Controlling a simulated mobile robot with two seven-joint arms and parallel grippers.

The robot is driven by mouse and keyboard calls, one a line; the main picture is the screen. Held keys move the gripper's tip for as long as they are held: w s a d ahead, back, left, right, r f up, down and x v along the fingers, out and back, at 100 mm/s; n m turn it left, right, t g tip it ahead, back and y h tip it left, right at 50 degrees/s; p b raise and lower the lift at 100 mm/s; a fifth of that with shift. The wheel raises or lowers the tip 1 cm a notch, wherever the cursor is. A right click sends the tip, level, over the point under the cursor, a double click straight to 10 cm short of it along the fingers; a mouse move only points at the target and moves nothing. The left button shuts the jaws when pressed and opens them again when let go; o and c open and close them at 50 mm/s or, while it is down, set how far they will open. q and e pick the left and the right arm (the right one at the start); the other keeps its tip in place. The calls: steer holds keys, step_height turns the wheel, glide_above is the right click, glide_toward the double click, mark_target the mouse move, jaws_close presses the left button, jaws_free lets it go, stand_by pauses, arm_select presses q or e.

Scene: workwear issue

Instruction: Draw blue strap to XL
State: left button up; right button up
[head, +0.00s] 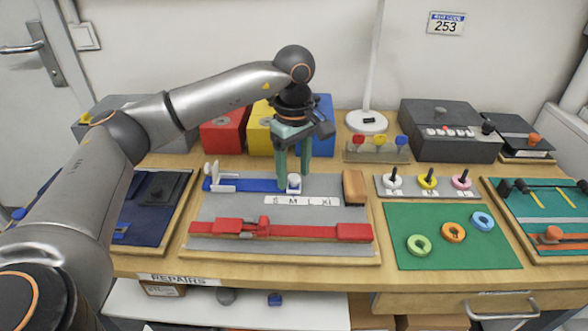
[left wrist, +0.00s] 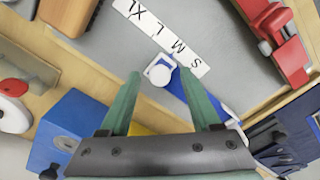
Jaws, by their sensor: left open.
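The blue strap (head: 250,185) lies along the back of a grey board (head: 215,212), its left part by a white clamp-like piece (head: 212,176). Its free end has a white knob (head: 294,180), also seen in the left wrist view (left wrist: 159,74). A white label strip (head: 300,201) with S, M, L, XL lies in front of it. The knob is roughly level with M. My left gripper (head: 292,174) is open, pointing down at the strap's end. In the left wrist view its fingers (left wrist: 160,78) appear either side of the knob; contact cannot be told. My right gripper is not in view.
A red strap (head: 305,232) lies across the board's front. A brown block (head: 355,187) stands at its back right. Red (head: 222,136), yellow and blue bins stand behind. A green mat (head: 450,255) with rings lies to the right.

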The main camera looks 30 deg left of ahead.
arm_select(q)
steer(key=shift+c, duration=0.2)
jaws_close()
stand_by(1.1)
